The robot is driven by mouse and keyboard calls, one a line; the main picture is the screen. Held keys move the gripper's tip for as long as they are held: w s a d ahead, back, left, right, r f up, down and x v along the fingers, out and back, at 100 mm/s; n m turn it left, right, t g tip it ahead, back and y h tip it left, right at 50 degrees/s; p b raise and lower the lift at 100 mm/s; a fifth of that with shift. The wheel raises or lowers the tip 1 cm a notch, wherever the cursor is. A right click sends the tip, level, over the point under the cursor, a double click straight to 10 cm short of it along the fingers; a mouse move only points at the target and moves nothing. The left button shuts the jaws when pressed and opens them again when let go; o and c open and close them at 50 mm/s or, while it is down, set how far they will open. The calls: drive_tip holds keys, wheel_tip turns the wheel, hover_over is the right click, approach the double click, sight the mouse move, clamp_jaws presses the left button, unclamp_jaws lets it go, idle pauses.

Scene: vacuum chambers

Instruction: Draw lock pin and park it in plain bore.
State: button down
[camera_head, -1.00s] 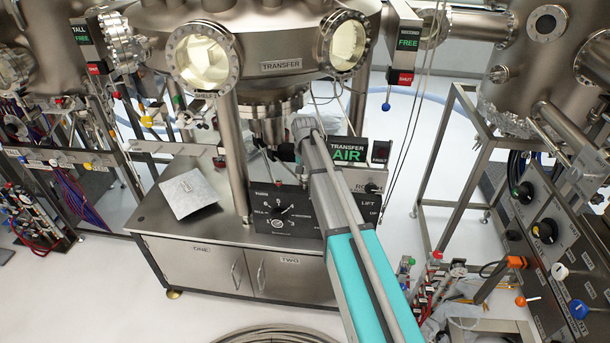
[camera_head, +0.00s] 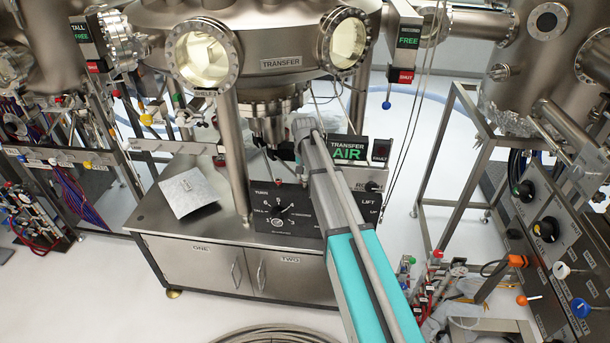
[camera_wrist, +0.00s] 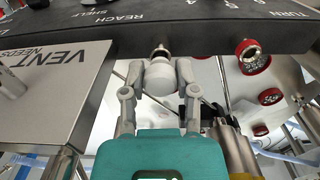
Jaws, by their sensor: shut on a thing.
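In the wrist view my gripper (camera_wrist: 160,82) reaches up to the edge of a dark panel. A small round metal pin end (camera_wrist: 160,53) shows just beyond the fingertips at the panel edge, in line with the grip. I cannot make out the plain bore. In the head view my arm hides the gripper.
The dark panel (camera_wrist: 205,32) spans the top of the wrist view. A VENT plate (camera_wrist: 62,85) is at left, and a red-ringed knob (camera_wrist: 252,58) at right. In the head view, a dial panel (camera_head: 283,212) and the TRANSFER AIR display (camera_head: 347,150) are close to my arm. A loose metal plate (camera_head: 188,192) lies on the bench.

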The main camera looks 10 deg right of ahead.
drive_tip(key=shift+f+b, duration=0.55)
drive_tip(key=shift+f, duration=0.05)
idle(0.7)
drive_tip(key=shift+c, duration=1.4)
unclamp_jaws()
drive_tip(key=shift+r, duration=0.15)
drive_tip(key=shift+r+p, duration=3.4)
drive_tip(key=shift+p, duration=0.15)
wheel_tip(320, 180, up, 9)
drive_tip(key=p, duration=0.9)
drive_tip(key=shift+r, duration=0.2)
drive_tip(key=shift+r+p, duration=0.35)
drive_tip(key=shift+p, duration=0.2)
